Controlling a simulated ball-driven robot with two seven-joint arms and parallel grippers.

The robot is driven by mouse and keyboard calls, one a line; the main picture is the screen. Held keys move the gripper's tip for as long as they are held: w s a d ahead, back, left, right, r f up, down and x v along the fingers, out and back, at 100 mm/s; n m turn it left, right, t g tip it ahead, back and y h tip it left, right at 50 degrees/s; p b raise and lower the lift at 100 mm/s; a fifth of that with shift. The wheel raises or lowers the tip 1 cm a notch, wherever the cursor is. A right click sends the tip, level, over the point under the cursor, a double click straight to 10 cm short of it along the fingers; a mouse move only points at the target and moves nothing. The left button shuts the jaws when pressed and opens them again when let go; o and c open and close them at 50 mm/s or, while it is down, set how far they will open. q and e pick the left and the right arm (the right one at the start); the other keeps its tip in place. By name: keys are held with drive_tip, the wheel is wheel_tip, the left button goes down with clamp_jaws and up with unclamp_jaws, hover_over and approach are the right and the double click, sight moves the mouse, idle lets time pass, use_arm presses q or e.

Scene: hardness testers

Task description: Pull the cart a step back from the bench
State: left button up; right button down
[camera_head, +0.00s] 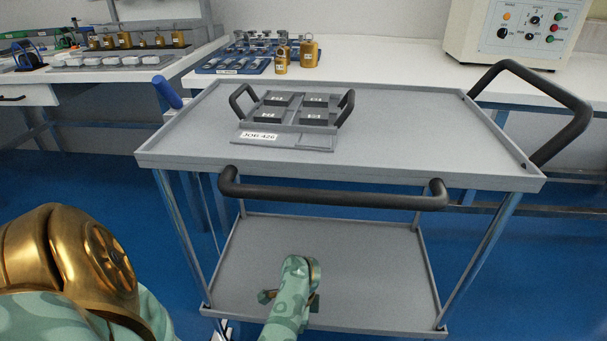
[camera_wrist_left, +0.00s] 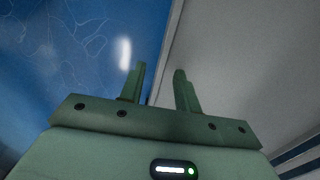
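The grey two-shelf cart (camera_head: 410,135) stands in front of the white bench (camera_head: 390,65). Its dark bar handle (camera_head: 335,197) runs along the near edge of the top shelf; a second dark handle (camera_head: 550,105) rises at the right. My left gripper (camera_head: 291,297) is in front of and lower than the bar handle, over the lower shelf (camera_head: 375,270) in the picture, apart from the handle. Its fingers are mostly hidden by my wrist there. In the left wrist view the gripper (camera_wrist_left: 160,72) is open and empty, with a grey panel (camera_wrist_left: 235,60) beyond. My right gripper is out of view.
A grey tray (camera_head: 283,142) with handles, dark blocks and a JOB label sits on the cart. Brass weights (camera_head: 309,53) and a control box (camera_head: 505,30) stand on the bench. Blue floor (camera_head: 110,200) is clear at left.

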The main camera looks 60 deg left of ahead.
use_arm(q)
clamp_jaws()
idle(1.5)
